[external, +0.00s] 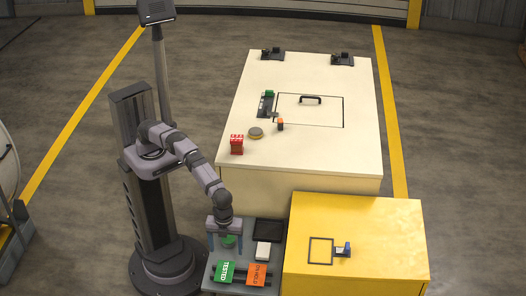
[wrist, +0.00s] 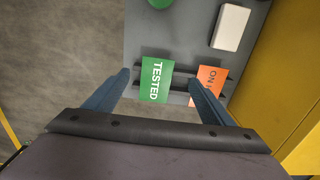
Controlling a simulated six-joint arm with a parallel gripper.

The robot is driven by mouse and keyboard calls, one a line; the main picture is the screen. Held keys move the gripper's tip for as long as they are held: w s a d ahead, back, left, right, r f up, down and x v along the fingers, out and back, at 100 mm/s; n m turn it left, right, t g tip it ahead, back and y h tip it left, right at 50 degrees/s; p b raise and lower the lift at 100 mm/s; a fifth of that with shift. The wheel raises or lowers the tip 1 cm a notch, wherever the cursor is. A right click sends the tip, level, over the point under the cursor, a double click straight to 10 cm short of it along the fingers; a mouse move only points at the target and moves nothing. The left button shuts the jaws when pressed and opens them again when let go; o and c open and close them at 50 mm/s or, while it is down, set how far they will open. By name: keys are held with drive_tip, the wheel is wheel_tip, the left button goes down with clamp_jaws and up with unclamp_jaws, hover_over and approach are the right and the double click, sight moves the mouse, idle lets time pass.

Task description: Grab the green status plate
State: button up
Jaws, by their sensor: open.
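The green status plate (external: 224,272), marked "TESTED", stands in a dark rack on the grey tray at the front of the external view. In the wrist view the green plate (wrist: 155,80) lies between my fingers, nearer the left one. My gripper (external: 226,240) is open above the tray, behind the plate in the external view. In the wrist view my gripper (wrist: 160,82) has its blue fingers spread wide, with nothing held. An orange plate (external: 257,274) stands to the right of the green one; the right finger partly covers it in the wrist view (wrist: 209,76).
The grey tray (external: 214,288) also holds a white block (external: 263,249), a dark square (external: 269,230) and a green round item (external: 229,241). A yellow cabinet (external: 385,240) stands close on the right. A large cream cabinet (external: 330,165) stands behind.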

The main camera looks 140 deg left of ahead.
sight(226, 264)
drive_tip(key=shift+f, duration=0.15)
drive_tip(key=shift+d+f+p, duration=0.2)
drive_tip(key=shift+f+p, duration=0.25)
drive_tip(key=shift+f, duration=1.35)
drive_tip(key=shift+d+f+p, duration=0.15)
drive_tip(key=shift+f+p, duration=0.3)
drive_tip(key=shift+f, duration=1.3)
drive_tip(key=c, duration=1.5)
wheel_tip(226, 264, up, 10)
drive_tip(key=b, duration=0.1)
